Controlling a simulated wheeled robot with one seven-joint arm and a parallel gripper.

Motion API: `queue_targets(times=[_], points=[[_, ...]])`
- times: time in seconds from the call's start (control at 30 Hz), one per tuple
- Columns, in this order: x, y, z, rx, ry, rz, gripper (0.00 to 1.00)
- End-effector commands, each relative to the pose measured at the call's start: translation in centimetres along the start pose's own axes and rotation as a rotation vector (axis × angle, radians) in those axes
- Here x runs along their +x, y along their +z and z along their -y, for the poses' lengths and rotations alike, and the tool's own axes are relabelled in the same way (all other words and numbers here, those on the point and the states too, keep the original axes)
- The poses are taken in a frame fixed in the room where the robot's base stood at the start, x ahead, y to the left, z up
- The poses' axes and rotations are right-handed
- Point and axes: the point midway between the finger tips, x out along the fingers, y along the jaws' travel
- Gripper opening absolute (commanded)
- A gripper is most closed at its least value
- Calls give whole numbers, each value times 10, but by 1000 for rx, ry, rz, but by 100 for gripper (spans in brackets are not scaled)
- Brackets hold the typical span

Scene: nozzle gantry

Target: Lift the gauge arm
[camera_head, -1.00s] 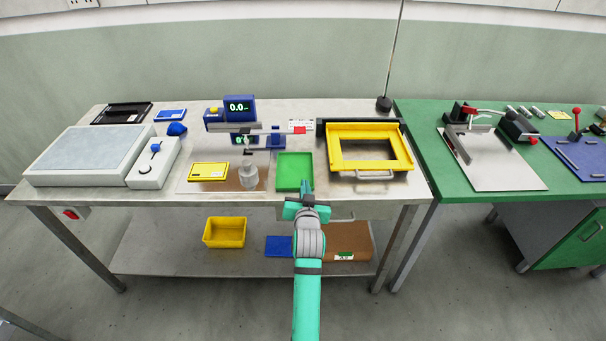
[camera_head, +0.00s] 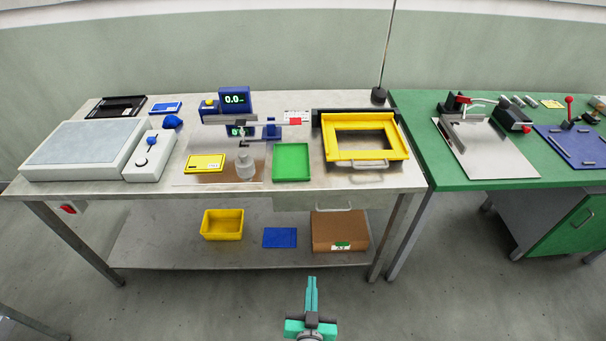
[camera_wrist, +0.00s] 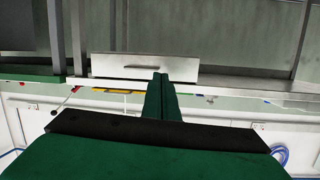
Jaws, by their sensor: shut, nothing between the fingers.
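The gauge arm (camera_head: 262,124) is a thin grey bar with a red end block (camera_head: 295,121), set about level above the steel bench. It belongs to the gauge with the blue display (camera_head: 236,101), which reads about 0.0. A grey cylindrical piece (camera_head: 245,166) stands below the arm's left part. My gripper (camera_head: 312,282) is in front of the bench, low and well away from the gauge arm. Its two green fingers are together with nothing between them. The fingers also show closed in the wrist view (camera_wrist: 161,92); the gauge arm cannot be made out there.
A green tray (camera_head: 291,174), a yellow frame (camera_head: 331,156) and a yellow plate (camera_head: 205,162) lie on the bench. A white flat-topped unit (camera_head: 45,175) is at left. A yellow bin (camera_head: 238,235) and a brown box (camera_head: 325,245) sit on the lower shelf. The floor before the bench is clear.

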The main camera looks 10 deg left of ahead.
Motion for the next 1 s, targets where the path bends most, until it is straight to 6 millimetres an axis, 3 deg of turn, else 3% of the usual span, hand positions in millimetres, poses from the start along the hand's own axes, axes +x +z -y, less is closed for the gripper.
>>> queue_targets(times=[0.03, 0.3, 0.6, 0.8, 1.0], points=[[-22, 9, -3, -4, 7, 7, 0], [-124, 22, -10, -31, 33, 4, 0], [-227, 6, -9, -59, 57, 0, 0], [-271, -12, -6, -72, 67, -4, 0], [-287, -22, -5, -77, 71, -8, 0]])
